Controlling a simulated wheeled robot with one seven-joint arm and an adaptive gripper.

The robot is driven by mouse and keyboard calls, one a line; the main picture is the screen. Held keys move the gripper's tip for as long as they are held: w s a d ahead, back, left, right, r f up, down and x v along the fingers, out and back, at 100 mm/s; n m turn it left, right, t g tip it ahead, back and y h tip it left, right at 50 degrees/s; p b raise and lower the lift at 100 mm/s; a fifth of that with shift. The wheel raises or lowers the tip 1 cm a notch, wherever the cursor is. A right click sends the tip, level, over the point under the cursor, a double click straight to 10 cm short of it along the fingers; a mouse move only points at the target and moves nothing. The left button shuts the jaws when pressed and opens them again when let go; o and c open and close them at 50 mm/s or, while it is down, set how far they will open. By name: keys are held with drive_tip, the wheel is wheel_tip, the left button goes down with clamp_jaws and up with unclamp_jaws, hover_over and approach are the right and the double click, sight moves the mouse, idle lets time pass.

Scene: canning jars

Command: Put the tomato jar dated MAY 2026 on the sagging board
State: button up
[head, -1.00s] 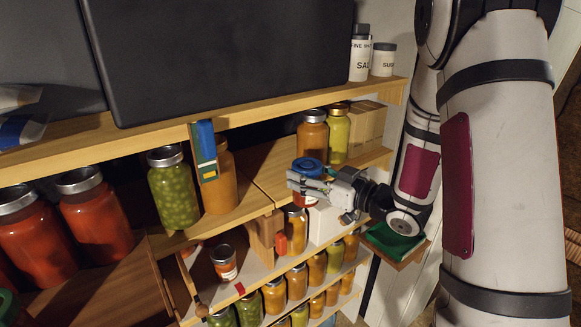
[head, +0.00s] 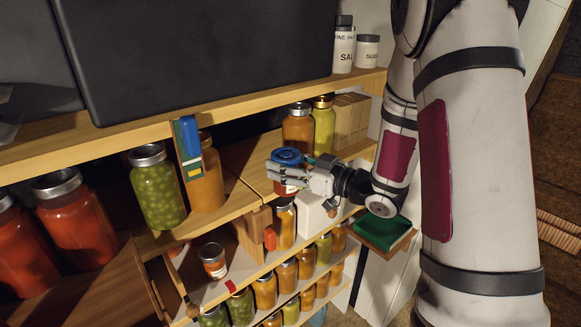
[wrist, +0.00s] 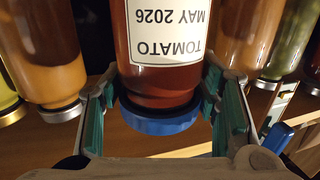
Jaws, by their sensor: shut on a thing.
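The tomato jar (wrist: 163,75) has a blue lid and a white label reading TOMATO MAY 2026, seen upside down in the wrist view. My gripper (wrist: 158,105) is shut on it, with teal-padded fingers on either side. In the head view my gripper (head: 292,178) holds the jar by its blue lid end (head: 287,155), upright, at the front of the middle shelf (head: 237,205); its lower part is partly hidden by the fingers. A brown board (head: 95,290) at lower left looks tilted; I cannot tell surely which board sags.
An orange jar (head: 298,128) and a yellow jar (head: 323,125) stand behind my gripper. Bare shelf (head: 240,165) lies between. Several jars fill the lower shelves.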

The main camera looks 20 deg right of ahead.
drive_tip(key=shift+w+a+b, duration=0.45)
drive_tip(key=shift+w+a, duration=0.05)
drive_tip(key=shift+w, duration=1.05)
drive_tip(key=shift+w+a+b, duration=0.45)
drive_tip(key=shift+w+a, duration=0.1)
drive_tip(key=shift+w, duration=1.05)
drive_tip(key=shift+w+a+b, duration=0.45)
drive_tip(key=shift+w+a, duration=0.05)
drive_tip(key=shift+w, duration=1.05)
drive_tip(key=shift+f, duration=0.3)
drive_tip(key=shift+f, duration=0.3)
drive_tip(key=o, duration=1.6)
drive_tip(key=shift+s+f, duration=0.1)
drive_tip(key=v, duration=1.2)
